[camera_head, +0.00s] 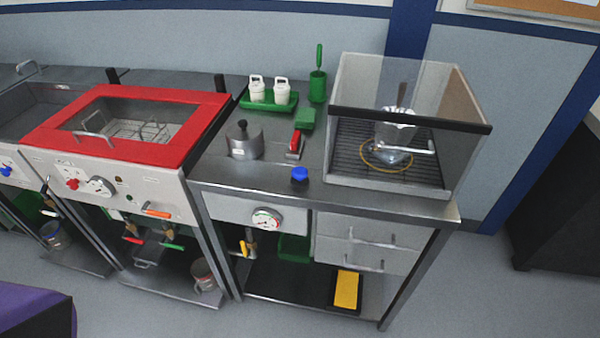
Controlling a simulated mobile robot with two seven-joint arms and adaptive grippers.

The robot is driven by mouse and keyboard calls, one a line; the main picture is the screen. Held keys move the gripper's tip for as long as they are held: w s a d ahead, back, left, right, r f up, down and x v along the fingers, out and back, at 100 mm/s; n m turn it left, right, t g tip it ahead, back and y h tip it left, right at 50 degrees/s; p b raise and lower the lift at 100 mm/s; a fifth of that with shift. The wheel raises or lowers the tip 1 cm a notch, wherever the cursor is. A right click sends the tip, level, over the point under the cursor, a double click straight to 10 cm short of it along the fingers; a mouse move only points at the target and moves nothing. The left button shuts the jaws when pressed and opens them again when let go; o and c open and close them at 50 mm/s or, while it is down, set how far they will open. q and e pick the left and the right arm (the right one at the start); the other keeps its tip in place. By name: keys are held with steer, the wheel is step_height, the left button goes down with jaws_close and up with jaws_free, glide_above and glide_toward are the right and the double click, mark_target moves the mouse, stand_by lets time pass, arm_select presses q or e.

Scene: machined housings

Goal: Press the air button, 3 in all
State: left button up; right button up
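A round blue button (299,174) on a dark base stands at the front of the middle bench top; it may be the air button, but no label on it is readable. A red-topped metal device (295,145) stands behind it. A round dial (266,218) with a coloured face is on the bench's front panel below. Neither of my grippers is in view, and nothing touches the blue button.
Left of the button are a metal pot (244,140) with a black knob and a red-framed basin (190,100). A clear-walled enclosure (455,150) stands at right. A green tray (268,104) with white bottles is behind. The space before the button is clear.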

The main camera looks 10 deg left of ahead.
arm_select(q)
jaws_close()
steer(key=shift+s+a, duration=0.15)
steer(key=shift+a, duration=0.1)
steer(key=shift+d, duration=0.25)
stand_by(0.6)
